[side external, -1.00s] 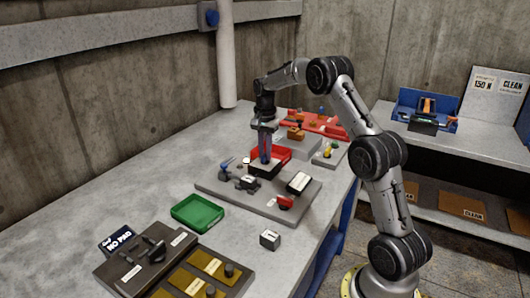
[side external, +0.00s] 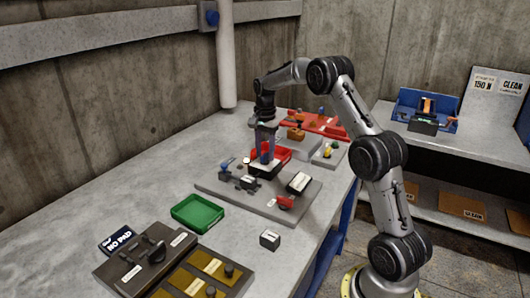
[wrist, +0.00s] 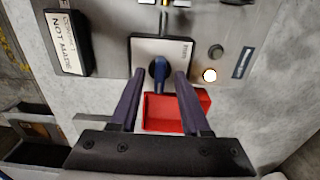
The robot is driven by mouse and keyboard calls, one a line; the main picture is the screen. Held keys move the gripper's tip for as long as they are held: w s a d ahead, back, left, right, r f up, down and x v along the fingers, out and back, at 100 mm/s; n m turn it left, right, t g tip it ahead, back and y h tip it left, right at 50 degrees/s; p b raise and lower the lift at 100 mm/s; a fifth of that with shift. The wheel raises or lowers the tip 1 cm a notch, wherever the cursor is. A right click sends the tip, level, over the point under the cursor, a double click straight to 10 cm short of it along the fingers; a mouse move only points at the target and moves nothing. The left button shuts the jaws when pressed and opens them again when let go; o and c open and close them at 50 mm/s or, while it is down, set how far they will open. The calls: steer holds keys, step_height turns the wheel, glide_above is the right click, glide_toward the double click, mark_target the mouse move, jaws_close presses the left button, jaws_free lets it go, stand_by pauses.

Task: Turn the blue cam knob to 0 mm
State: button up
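The blue cam knob (wrist: 159,70) stands on a square plate with a pale face and dark border (wrist: 174,50) in the wrist view. The knob's pointer runs roughly up and down in that picture. My gripper (wrist: 160,76) is open, with one dark finger on each side of the knob and a visible gap to each. In the side view my gripper (side external: 264,156) points straight down over the knob's plate, and its fingers largely hide the knob. The scale marks are too small to read.
A red tray (wrist: 176,108) lies close beside the plate. A labelled dark block (wrist: 67,43), a round button (wrist: 216,51) and a lit lamp (wrist: 209,75) sit nearby. A green tray (side external: 198,213) and a grey block (side external: 270,240) stand nearer the side camera.

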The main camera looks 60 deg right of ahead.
mark_target(265, 154)
step_height(265, 154, up, 14)
stand_by(0.7)
steer(key=shift+a+f, duration=0.1)
steer(key=shift+f, duration=0.05)
